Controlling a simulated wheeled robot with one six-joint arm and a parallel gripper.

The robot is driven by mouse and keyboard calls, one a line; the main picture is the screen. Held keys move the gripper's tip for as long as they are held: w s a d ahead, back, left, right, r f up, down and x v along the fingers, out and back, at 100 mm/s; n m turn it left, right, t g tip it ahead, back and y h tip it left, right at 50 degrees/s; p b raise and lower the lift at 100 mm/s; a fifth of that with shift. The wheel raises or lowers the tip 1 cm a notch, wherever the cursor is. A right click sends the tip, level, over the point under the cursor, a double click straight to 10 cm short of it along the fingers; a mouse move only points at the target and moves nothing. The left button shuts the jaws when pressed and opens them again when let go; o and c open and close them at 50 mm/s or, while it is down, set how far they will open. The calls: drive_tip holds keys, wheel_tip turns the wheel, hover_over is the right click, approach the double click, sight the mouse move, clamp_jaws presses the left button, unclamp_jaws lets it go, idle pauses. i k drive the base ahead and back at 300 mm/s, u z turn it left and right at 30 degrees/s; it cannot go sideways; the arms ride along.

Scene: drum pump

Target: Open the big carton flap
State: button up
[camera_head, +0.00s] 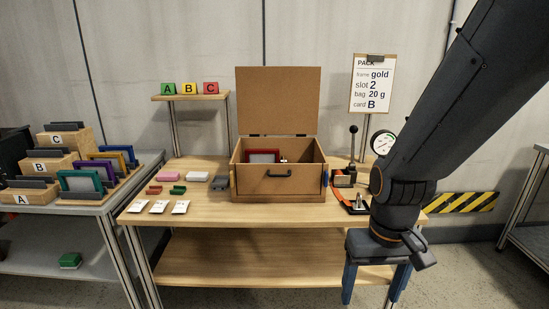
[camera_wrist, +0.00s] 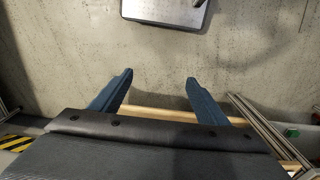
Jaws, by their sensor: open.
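The big carton (camera_head: 256,184) stands on the wooden workbench in the head view. Its big flap (camera_head: 279,101) stands upright at the back, so the box is open at the top. A red frame (camera_head: 263,156) shows inside the box. My gripper (camera_head: 376,286) hangs in front of the bench's right end, to the right of the carton and apart from it. Its two blue fingers point down, spread and empty. In the wrist view the open fingers (camera_wrist: 158,85) are above bare concrete floor.
On the bench are white cards (camera_head: 160,207), small coloured blocks (camera_head: 172,176), and a lever device (camera_head: 353,150) with a gauge (camera_head: 382,142) right of the carton. A sign (camera_head: 372,84) stands behind. A grey table (camera_head: 90,207) with coloured frames is at left. The bench front is clear.

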sight(252, 178)
drive_tip(key=k, duration=1.15)
drive_tip(key=u, duration=0.9)
drive_tip(key=i, duration=1.3)
drive_tip(key=z, duration=0.9)
